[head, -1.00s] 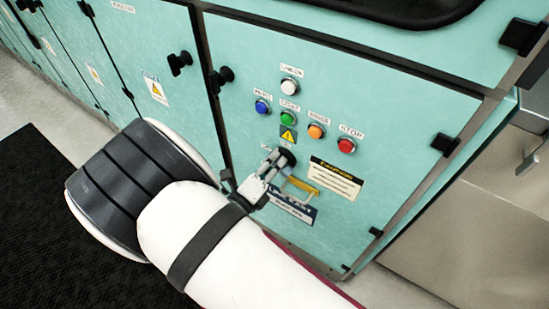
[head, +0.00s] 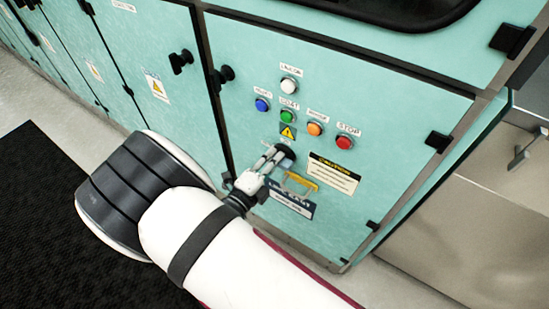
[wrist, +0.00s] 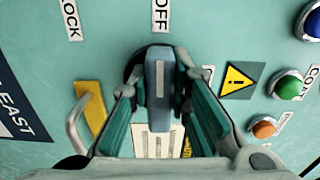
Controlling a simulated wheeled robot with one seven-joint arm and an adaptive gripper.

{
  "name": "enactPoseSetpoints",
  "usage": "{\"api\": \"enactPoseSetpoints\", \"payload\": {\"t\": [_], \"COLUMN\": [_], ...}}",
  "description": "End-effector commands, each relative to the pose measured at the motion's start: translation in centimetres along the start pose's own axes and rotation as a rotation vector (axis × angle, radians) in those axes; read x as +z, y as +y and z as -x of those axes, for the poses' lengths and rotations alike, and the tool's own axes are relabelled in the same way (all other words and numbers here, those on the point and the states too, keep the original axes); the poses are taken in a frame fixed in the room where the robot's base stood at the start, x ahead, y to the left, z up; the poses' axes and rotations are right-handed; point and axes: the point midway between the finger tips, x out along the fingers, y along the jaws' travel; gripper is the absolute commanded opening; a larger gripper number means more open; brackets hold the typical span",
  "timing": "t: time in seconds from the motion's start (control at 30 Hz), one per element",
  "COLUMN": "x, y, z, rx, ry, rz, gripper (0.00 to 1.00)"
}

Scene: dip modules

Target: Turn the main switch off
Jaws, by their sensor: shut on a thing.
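The main switch (head: 286,151) is a dark round knob on the teal cabinet door, below the yellow warning triangle. In the wrist view its grey-blue handle bar (wrist: 158,82), with a pale line on it, stands between my fingers. My gripper (head: 277,157) reaches the knob from the lower left and is shut on the handle. In the wrist view my gripper (wrist: 160,88) has one finger on each side of the bar. An OFF label (wrist: 161,15) lies just beyond the bar's far end, and the bar points roughly at it. The fingers hide part of the knob.
Above the switch are white, blue, green, orange and red STOP (head: 344,142) buttons. A yellow plate with a metal handle (head: 299,184) sits close below my gripper. Black latches (head: 224,74) stick out at the door edges. A dark mat (head: 60,215) lies on the floor at left.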

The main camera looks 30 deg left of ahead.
Motion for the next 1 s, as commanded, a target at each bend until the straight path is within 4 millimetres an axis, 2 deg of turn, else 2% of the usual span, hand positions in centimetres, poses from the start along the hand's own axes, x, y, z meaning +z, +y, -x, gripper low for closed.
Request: {"api": "enactPoseSetpoints", "payload": {"t": [0.23,0.27,0.3,0.33,0.67,0.77,1.0], "x": [0.1,0.1,0.0,0.0,0.0,0.1,0.1], "y": [0.1,0.1,0.1,0.1,0.1,0.1,0.1], "z": [0.1,0.1,0.1,0.1,0.2,1.1,5.0], "rx": [0.003,0.003,0.003,0.003,0.001,0.001,0.002], "ry": [-0.003,-0.003,-0.003,-0.003,-0.002,-0.004,-0.005], "rz": [0.003,0.004,0.003,0.003,0.001,0.001,0.002], "gripper": [0.00,0.24,0.34,0.38,0.38,0.38,0.38]}}
